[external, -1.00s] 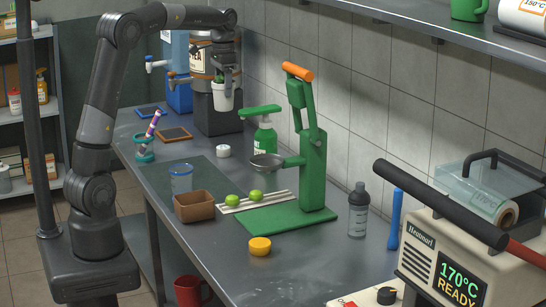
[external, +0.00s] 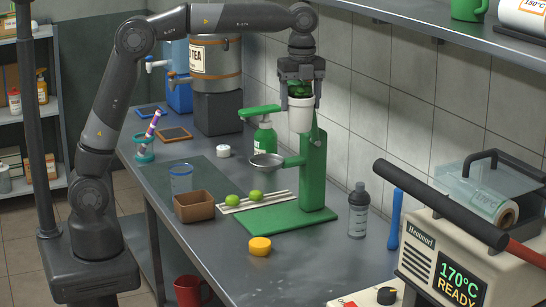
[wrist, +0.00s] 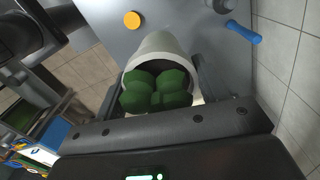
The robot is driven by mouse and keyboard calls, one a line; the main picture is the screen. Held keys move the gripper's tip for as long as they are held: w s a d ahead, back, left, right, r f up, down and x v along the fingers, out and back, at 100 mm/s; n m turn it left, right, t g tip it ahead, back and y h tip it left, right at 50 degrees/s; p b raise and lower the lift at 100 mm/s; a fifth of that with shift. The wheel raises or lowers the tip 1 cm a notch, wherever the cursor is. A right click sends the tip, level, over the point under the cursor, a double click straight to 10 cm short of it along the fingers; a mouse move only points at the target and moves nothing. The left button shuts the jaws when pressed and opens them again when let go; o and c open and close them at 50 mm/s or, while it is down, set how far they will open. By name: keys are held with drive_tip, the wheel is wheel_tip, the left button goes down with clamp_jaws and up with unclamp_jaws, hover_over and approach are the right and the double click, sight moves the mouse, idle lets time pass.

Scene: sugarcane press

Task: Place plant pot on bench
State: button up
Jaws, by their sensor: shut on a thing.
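The plant pot (external: 301,117) is a white pot with a dark green plant (external: 299,90) in it. My gripper (external: 301,96) is shut on the pot and holds it upright, high above the bench, in front of the top of the green press in the external view. The wrist view shows the pot's pale rim and side (wrist: 163,43) between the fingers, with the green leaves (wrist: 158,90) nearest the camera. The bench (external: 215,240) is a grey metal worktop below.
The green press (external: 313,170) stands close to the pot. A green pump bottle (external: 265,140), two limes, a brown box (external: 194,207), a yellow puck (external: 260,246) and a grey bottle (external: 358,210) stand around it. A shelf (external: 440,45) overhangs at right.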

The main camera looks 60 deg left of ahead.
drive_tip(key=shift+m, duration=0.4)
drive_tip(key=s+d+f, duration=0.1)
drive_tip(key=d+f, duration=0.2)
drive_tip(key=d, duration=0.2)
drive_tip(key=s+d+f, duration=0.2)
drive_tip(key=d+f, duration=0.2)
drive_tip(key=d, duration=0.1)
drive_tip(key=s+d+f, duration=0.2)
drive_tip(key=d+f, duration=0.1)
drive_tip(key=d, duration=0.2)
drive_tip(key=shift+d+f, duration=0.15)
drive_tip(key=shift+d, duration=0.25)
drive_tip(key=s+d+f, duration=0.6)
drive_tip(key=d+f, duration=0.1)
drive_tip(key=d, duration=0.1)
drive_tip(key=shift+s+d+f, duration=0.15)
drive_tip(key=shift+d, duration=0.2)
drive_tip(key=s+d+f, duration=0.5)
drive_tip(key=s, duration=0.1)
drive_tip(key=shift+n, duration=0.4)
drive_tip(key=shift+w+a+f, duration=0.55)
drive_tip(key=shift+w+f, duration=1.3)
drive_tip(key=shift+w+a+f, duration=0.6)
drive_tip(key=shift+w+f, duration=1.2)
drive_tip(key=shift+w, duration=0.05)
drive_tip(key=shift+w+a+f, duration=0.55)
drive_tip(key=shift+w+f, duration=1.3)
drive_tip(key=shift+f, duration=0.15)
drive_tip(key=o, duration=1.2)
